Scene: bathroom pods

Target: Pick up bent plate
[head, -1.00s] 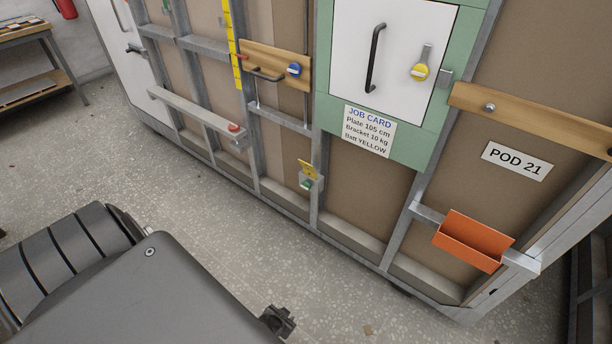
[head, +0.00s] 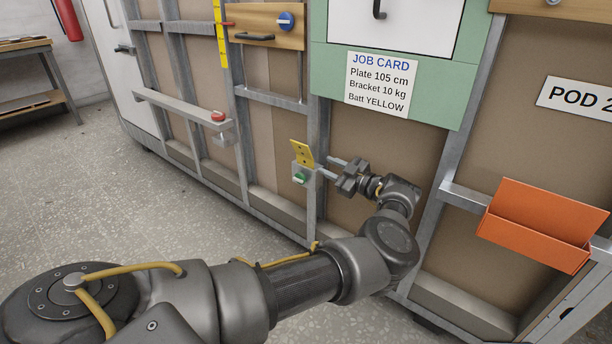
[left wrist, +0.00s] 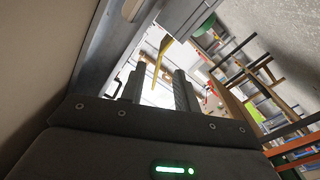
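The bent plate (head: 301,153) is a small yellow folded sheet with dark holes. It stands tilted at the top of a small grey box with a green knob (head: 300,178) on a wall stud. My left gripper (head: 326,168) is just right of the plate and box, fingers pointing left towards them. Its two fingers are apart with nothing gripped. In the left wrist view the yellow plate (left wrist: 162,56) shows edge-on in the gap between the fingertips (left wrist: 160,73); I cannot tell whether it lies between them or beyond. My right gripper is not in view.
The job card (head: 381,83) hangs above my left gripper on a green panel (head: 440,107). An orange bin (head: 535,235) is on the wall at right. A ledge with a red knob (head: 218,115) is left of the plate. Metal studs frame the wall; the speckled floor is open at left.

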